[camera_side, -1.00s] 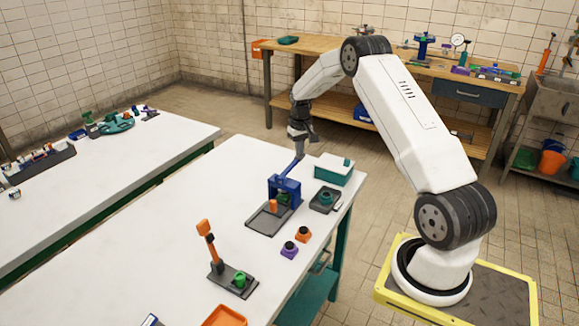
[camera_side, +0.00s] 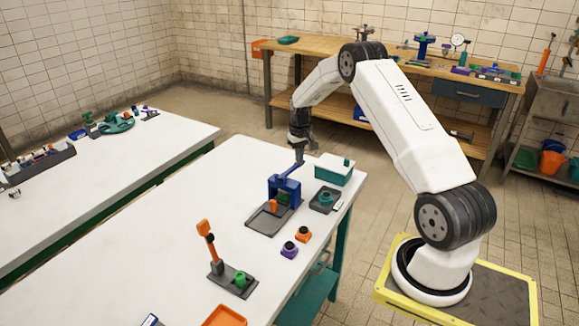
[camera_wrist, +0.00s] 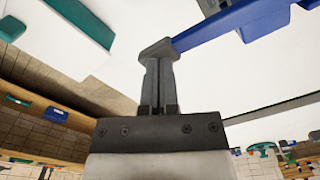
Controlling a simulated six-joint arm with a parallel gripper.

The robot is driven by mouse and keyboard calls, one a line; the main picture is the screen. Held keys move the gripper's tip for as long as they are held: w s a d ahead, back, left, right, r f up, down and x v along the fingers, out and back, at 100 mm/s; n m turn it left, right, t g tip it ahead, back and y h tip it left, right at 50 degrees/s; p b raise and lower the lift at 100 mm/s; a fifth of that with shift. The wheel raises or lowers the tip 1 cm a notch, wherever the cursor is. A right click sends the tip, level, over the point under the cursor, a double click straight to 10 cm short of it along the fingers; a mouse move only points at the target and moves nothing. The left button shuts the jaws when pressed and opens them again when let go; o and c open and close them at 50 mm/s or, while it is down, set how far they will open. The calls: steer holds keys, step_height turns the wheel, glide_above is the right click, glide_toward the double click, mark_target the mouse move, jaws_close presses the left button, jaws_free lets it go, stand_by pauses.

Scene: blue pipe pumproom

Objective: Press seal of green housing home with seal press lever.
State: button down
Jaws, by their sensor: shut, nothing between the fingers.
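The seal press is a blue frame (camera_side: 285,188) on a dark grey base plate on the white table. Its blue lever (camera_side: 293,172) slants up and right from the frame top; in the wrist view the lever (camera_wrist: 215,25) runs in from the upper right. A green housing (camera_side: 284,198) shows partly inside the frame, largely hidden by it; its seal cannot be made out. My gripper (camera_side: 299,156) is shut and empty, its fingertips at the lever's free end. In the wrist view my gripper (camera_wrist: 158,48) appears to touch that end from above.
A teal box (camera_side: 334,172) and a dark tray (camera_side: 325,200) stand close right of the press. Orange (camera_side: 303,235) and purple (camera_side: 289,250) parts lie in front. An orange-handled lever fixture (camera_side: 232,275) stands nearer. The table left of the press is clear.

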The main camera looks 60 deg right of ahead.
steer(key=shift+s+f, duration=0.1)
steer(key=shift+f, duration=1.3)
steer(key=shift+r, duration=0.1)
stand_by(0.3)
step_height(320, 180, up, 12)
stand_by(1.6)
steer(key=shift+r, duration=0.1)
steer(key=s+a+r+n+t, duration=0.1)
steer(key=a+n, duration=0.1)
steer(key=a, duration=0.8)
steer(key=s+a+r+n, duration=0.1)
steer(key=s+a, duration=0.1)
steer(key=a, duration=0.8)
steer(key=s+a+f+n+t, duration=0.1)
steer(key=s+a+f+n, duration=0.1)
steer(key=s+a, duration=1.1)
steer(key=shift+s+a+n+t, duration=0.3)
steer(key=shift+s+a+n, duration=0.05)
steer(key=shift+a+n, duration=0.2)
